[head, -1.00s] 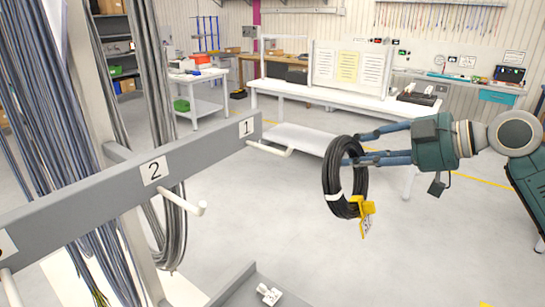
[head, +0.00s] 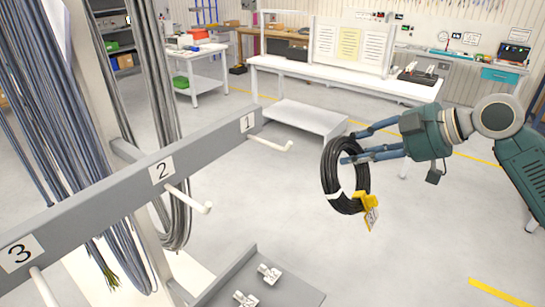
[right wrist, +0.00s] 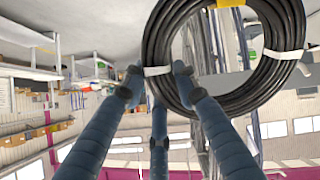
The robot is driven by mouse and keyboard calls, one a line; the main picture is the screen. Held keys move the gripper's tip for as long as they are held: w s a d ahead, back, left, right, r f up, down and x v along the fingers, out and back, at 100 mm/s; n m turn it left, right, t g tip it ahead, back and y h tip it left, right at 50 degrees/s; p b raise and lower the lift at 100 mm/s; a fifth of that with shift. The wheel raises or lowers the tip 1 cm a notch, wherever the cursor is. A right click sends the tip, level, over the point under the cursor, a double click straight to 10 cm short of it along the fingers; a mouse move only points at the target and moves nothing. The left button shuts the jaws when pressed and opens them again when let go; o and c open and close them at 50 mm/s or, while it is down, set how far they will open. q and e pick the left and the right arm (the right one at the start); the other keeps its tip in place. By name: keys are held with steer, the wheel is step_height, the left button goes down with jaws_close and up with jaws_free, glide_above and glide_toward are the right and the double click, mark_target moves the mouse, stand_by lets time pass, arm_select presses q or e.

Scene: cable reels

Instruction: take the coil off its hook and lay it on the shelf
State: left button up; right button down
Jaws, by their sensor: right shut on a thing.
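The black coil (head: 330,178) hangs in my right gripper (head: 352,146), clear of the rack, with white ties and a yellow tag (head: 369,207) at its lower right. The gripper's fingers are shut on the upper part of the ring. In the right wrist view the coil (right wrist: 283,75) fills the upper middle, with the fingers (right wrist: 158,85) at its near edge. Hook 1 (head: 270,143) is empty, to the left of the coil. A grey shelf (head: 240,277) with a raised edge shows at the bottom, below the hooks. My left gripper is not in view.
The grey rack bar (head: 95,205) carries numbered hooks; hook 2 (head: 190,197) is bare. Grey cable bundles (head: 165,110) hang behind the bar. A white workbench (head: 345,81) stands at the back. Floor between is clear.

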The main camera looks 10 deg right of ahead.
steer(key=shift+s+d+r+g+h+p, duration=0.15)
steer(key=shift+r+g+h+p, duration=0.4)
steer(key=shift+p, duration=1.35)
steer(key=shift+s+f+g+h, duration=0.1)
steer(key=shift+f+g+h, duration=0.05)
steer(key=shift+g+h, duration=0.1)
steer(key=shift+s+d+g+h, duration=0.1)
steer(key=shift+g+h, duration=0.2)
steer(key=shift+s+d+f+g+h, duration=0.15)
steer(key=shift+g+h, duration=0.3)
steer(key=shift+h, duration=0.05)
steer(key=shift+s+d+f+g+h, duration=0.1)
steer(key=shift+d+f+g+h, duration=0.05)
steer(key=shift+g+h, duration=0.35)
steer(key=shift+s, duration=0.1)
steer(key=shift+d+r, duration=0.1)
